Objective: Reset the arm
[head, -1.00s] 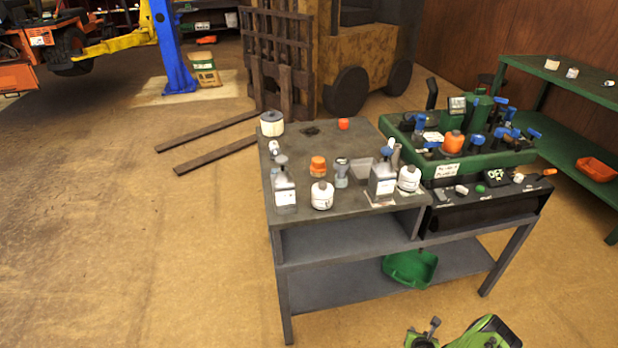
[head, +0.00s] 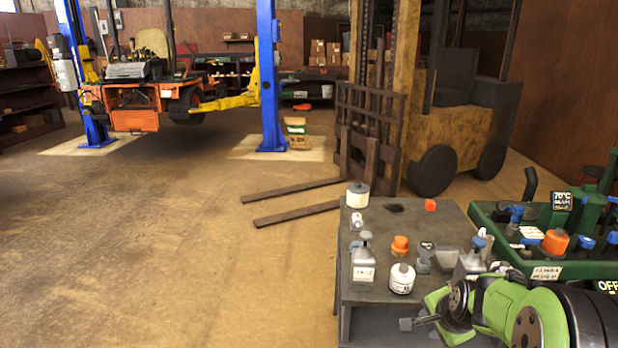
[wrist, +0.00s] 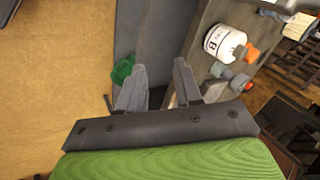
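My green and black arm shows at the lower right of the head view, in front of the dark workbench (head: 375,293). My gripper (head: 405,324) is at the arm's left end, beside the bench's front side. In the wrist view my gripper (wrist: 163,80) has its two grey fingers apart, with nothing between them. A white bottle marked B (wrist: 224,43) on the bench lies beyond the right finger in that view. A green bin (wrist: 122,69) shows past the left finger.
The bench top holds several bottles, a white jar (head: 357,196) and an orange-capped item (head: 400,245). A green tray (head: 560,268) of tools stands at right. The floor at left is clear.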

